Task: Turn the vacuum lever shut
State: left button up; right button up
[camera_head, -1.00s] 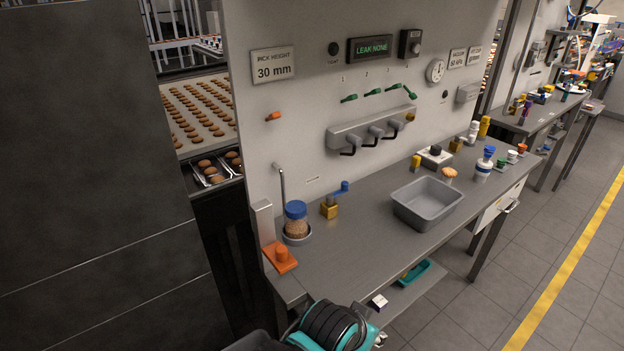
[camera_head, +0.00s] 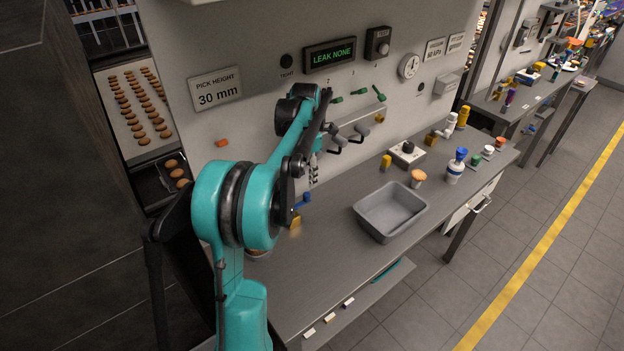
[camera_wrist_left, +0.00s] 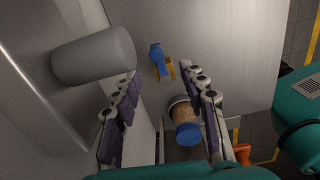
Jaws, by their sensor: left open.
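The lever with a blue handle (camera_head: 303,200) on a brass-yellow block (camera_head: 296,220) stands on the bench near the wall panel, partly hidden by my left arm in the head view. In the left wrist view the blue handle (camera_wrist_left: 156,54) and yellow block (camera_wrist_left: 170,70) lie ahead, near the fingertips. My left gripper (camera_head: 315,172) hangs above the lever, pointing down, close to the panel. In the wrist view its two fingers (camera_wrist_left: 161,73) are spread wide with nothing held between them; whether either touches the lever cannot be told. My right gripper is not in view.
A blue-lidded jar (camera_wrist_left: 186,132) stands close by the lever. A grey bin (camera_head: 391,211) sits right of it on the bench. A grey wall manifold (camera_head: 355,130) with black hooks is beside the gripper; its end (camera_wrist_left: 95,57) looms near the left finger.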

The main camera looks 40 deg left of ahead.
aim_at(306, 194)
pick_arm(q)
jog(key=shift+w+a+f, duration=0.15)
jog(key=shift+a, duration=0.1)
jog(key=shift+n, duration=0.3)
notch_tip(306, 194, down, 8)
jog(key=shift+r+b, duration=0.2)
jog(key=shift+b, duration=0.95)
